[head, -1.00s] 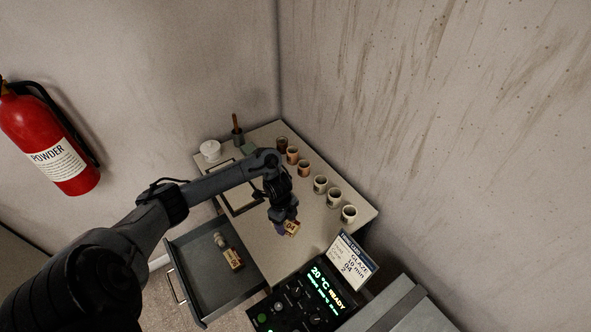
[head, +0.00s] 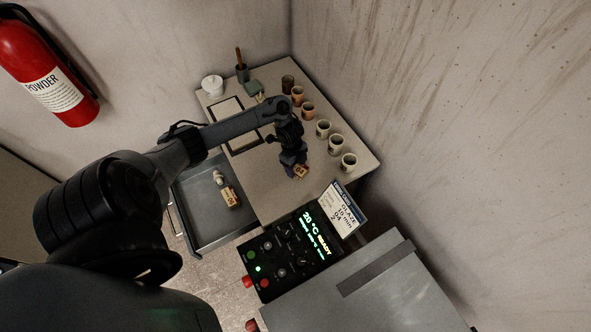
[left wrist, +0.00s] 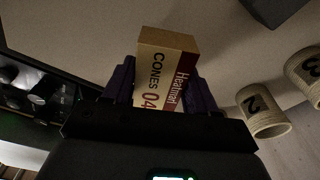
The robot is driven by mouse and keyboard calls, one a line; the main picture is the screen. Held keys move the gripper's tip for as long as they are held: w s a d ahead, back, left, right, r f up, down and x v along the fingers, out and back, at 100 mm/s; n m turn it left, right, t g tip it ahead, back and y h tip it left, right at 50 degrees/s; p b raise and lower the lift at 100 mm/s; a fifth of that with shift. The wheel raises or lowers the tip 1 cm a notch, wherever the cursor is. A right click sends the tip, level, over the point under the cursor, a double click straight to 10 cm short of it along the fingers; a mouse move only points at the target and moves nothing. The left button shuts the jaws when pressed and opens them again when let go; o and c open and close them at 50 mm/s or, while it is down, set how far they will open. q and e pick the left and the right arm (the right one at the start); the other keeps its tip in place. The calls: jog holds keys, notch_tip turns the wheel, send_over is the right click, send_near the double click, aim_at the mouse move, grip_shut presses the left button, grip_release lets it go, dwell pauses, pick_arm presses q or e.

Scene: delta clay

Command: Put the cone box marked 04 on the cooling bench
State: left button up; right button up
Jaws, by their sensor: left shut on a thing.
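The cone box marked 04 (left wrist: 163,68) is tan with a dark red side and shows between my gripper's fingers in the left wrist view. It also shows small in the head view (head: 301,172). My left gripper (head: 295,170) is shut on it, over the front part of the bench. The cooling bench (head: 262,184) is a pale table in the corner. Whether the box touches the bench top is hard to tell. My right gripper is not in view.
Several cups (head: 324,129) line the bench's right edge. An open drawer (head: 205,222) holds another box (head: 229,196). A control panel (head: 290,255) and a sign card (head: 344,208) stand in front. A white pot (head: 212,86) sits at the back left.

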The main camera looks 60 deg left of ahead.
aim_at(296, 171)
pick_arm(q)
jog(key=shift+f+b, duration=0.3)
jog(key=shift+f, duration=1.3)
jog(key=shift+f, duration=0.15)
jog(key=o, duration=1.1)
jog(key=r+p, duration=0.1)
jog(key=r, duration=0.3)
jog(key=a+r, duration=0.1)
jog(key=r, duration=0.3)
jog(key=r+p, duration=0.1)
jog(key=r, duration=0.3)
jog(key=shift+s+a+r+p, duration=0.1)
jog(key=shift+s+a+p, duration=0.05)
jog(key=shift+s+p, duration=0.15)
jog(key=shift+s, duration=0.1)
